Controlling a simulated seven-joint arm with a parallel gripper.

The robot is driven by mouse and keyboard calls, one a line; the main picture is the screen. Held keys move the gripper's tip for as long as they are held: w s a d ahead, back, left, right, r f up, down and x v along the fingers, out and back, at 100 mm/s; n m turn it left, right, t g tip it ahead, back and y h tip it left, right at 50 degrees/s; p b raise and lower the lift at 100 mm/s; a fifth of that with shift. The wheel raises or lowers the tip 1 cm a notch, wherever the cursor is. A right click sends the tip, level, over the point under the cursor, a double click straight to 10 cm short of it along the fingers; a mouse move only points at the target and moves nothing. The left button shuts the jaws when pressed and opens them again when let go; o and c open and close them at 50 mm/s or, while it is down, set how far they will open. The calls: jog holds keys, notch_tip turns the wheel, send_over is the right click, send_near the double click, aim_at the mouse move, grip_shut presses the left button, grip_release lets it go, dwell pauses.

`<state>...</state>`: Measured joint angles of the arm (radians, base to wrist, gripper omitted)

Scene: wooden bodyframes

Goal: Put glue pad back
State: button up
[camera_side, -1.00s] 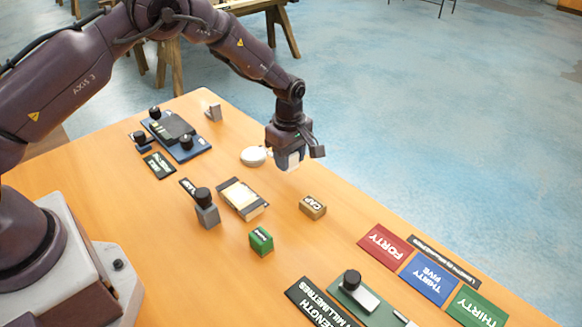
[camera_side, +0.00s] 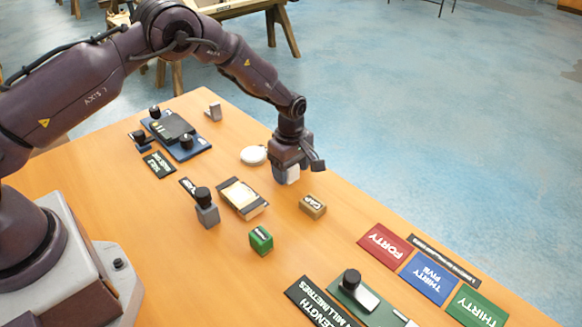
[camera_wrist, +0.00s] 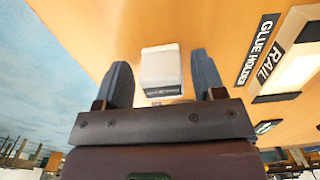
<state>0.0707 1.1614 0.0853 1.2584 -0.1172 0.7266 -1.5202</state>
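A small white block with a dark near edge (camera_wrist: 162,68), which may be the glue pad, sits between my two fingers in the wrist view. It also shows as a pale patch at the fingers in the side view (camera_side: 292,174). My gripper (camera_side: 288,178) is low over the far right part of the table, pointing down. In the wrist view my gripper (camera_wrist: 162,75) has its blue-grey fingers apart, with a narrow gap on each side of the block. A black glue holder label (camera_wrist: 258,48) lies to the right there. The block's underside is hidden.
A cream-topped tray (camera_side: 242,196) with dark ends and a grey block with a black knob (camera_side: 206,212) stand left of my gripper. A white disc (camera_side: 253,155) is close behind left. A tan cap block (camera_side: 312,207) and a green block (camera_side: 261,240) stand nearer the camera.

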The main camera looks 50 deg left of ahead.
notch_tip(320, 180, up, 13)
jog(key=shift+f, duration=0.2)
dwell(0.3)
jog(key=s+r+m+t, duration=0.1)
jog(key=s+r+m, duration=0.35)
jog(key=r, duration=0.45)
jog(key=s+r+m+t, duration=0.1)
jog(key=s+r+m, duration=0.2)
jog(key=s+r, duration=0.45)
jog(key=s+r+m+t, duration=0.1)
jog(key=s+r+m, duration=0.1)
jog(key=s+m, duration=0.3)
jog(key=s+a+r+m+t, duration=0.1)
jog(key=s+m, duration=0.4)
jog(key=s, duration=0.9)
notch_tip(320, 180, up, 2)
jog(key=shift+r+t, duration=0.1)
jog(key=shift+t, duration=0.7)
